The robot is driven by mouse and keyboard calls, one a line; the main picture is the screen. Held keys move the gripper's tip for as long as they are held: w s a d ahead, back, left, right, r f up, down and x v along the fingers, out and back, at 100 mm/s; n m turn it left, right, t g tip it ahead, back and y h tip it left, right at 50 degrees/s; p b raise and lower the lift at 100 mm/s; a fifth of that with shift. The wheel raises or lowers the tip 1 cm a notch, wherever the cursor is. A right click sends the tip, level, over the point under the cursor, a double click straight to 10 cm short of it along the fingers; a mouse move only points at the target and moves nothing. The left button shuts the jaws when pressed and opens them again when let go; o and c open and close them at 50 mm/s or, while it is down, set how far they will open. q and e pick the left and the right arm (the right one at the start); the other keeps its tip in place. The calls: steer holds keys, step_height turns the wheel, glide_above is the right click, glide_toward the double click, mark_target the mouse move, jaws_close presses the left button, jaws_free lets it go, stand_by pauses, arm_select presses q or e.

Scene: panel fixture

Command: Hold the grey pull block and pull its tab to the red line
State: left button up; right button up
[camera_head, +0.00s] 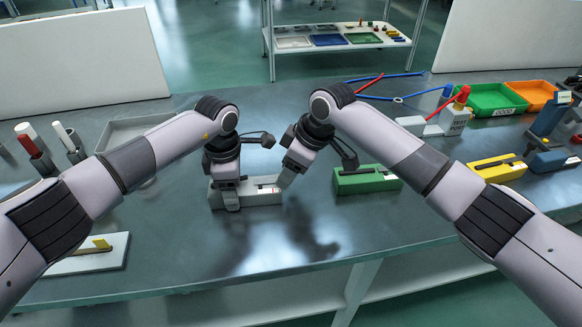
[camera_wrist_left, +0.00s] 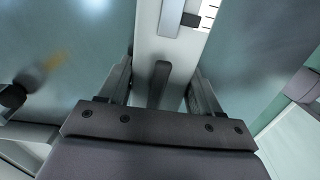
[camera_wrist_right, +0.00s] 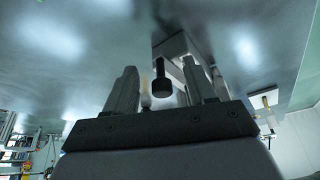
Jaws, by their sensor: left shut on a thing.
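The grey pull block (camera_head: 262,198) lies on the bench in front of me, with a slot and a short red line (camera_head: 276,189) toward the right of its top. My left gripper (camera_head: 229,196) is shut on the block's left part; the left wrist view shows the block (camera_wrist_left: 152,45) between its fingers. The dark tab (camera_wrist_left: 190,19) shows at that view's top, beside scale marks. My right gripper (camera_head: 285,178) is above the block's right end. In the right wrist view its fingers are apart, with a dark knob-like piece (camera_wrist_right: 161,84), probably the tab, showing between them.
A green block (camera_head: 366,180) stands close to the right, and a yellow block (camera_head: 497,168) farther right. A white plate with a yellow piece (camera_head: 101,244) is at the front left. Green (camera_head: 494,99) and orange (camera_head: 534,92) bins sit at the back right. Bench in front of the block is clear.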

arm_select(q)
steer(key=o, duration=1.4)
arm_select(e)
steer(key=v, duration=1.2)
arm_select(q)
steer(key=shift+r, duration=0.1)
steer(key=shift+s+a+r+p, duration=0.1)
steer(key=shift+a+r+p, duration=0.5)
steer(key=shift+r, duration=1.9)
steer(key=shift+a+r+p, duration=0.1)
steer(key=shift+a+r, duration=0.95)
steer(key=shift+r, duration=1.4)
steer(key=shift+s+a+r+p, duration=0.2)
steer(key=shift+a+r, duration=0.65)
steer(key=shift+r, duration=1.65)
arm_select(e)
steer(key=shift+r, duration=1)
arm_select(q)
steer(key=shift+w, duration=0.15)
